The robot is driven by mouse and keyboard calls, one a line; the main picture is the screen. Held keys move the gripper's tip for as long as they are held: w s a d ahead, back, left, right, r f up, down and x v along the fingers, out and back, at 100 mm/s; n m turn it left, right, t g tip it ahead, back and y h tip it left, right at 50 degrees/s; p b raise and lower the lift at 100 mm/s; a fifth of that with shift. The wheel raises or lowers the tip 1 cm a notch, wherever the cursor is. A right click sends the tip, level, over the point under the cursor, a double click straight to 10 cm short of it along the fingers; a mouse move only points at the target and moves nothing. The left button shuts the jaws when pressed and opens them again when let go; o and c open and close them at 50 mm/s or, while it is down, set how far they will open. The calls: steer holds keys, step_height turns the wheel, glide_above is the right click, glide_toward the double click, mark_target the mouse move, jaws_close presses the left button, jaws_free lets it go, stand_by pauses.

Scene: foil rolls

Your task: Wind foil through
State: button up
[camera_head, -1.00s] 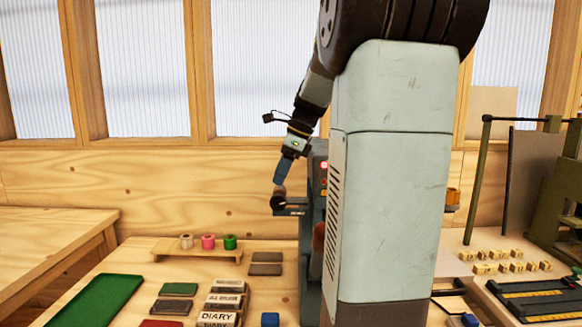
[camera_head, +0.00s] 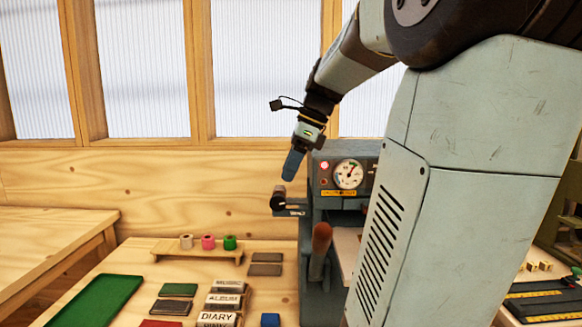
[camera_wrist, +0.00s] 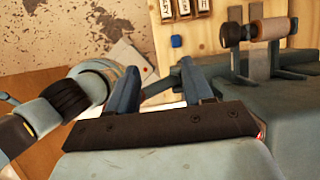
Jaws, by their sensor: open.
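The grey foil machine (camera_head: 325,215) stands at the back of the bench, with a round gauge (camera_head: 348,174) and a wooden-handled lever (camera_head: 321,238). A tan foil roll (camera_wrist: 268,28) sits on a spindle with a black knob (camera_wrist: 232,34) in the wrist view; in the head view the roll's holder (camera_head: 279,202) juts from the machine's left side. My gripper (camera_head: 291,166) is above and slightly right of that holder, apart from it. In the wrist view my gripper (camera_wrist: 160,88) is open, nothing between its fingers. My arm hides the machine's right part.
White (camera_head: 186,242), pink (camera_head: 208,242) and green (camera_head: 230,242) rolls stand on a low wooden rack (camera_head: 196,252). A green tray (camera_head: 95,300), lettered books (camera_head: 222,301), dark blocks and a blue block (camera_head: 270,320) lie on the bench. A wooden wall stands behind.

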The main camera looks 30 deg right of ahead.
steer(key=g+h, duration=0.3)
steer(key=h, duration=0.1)
glide_toward(276, 195)
step_height(276, 195, down, 11)
steer(key=shift+s, duration=0.1)
stand_by(0.5)
steer(key=shift+c, duration=0.2)
steer(key=shift+r+t, duration=0.1)
steer(key=shift+t, duration=0.2)
jaws_close()
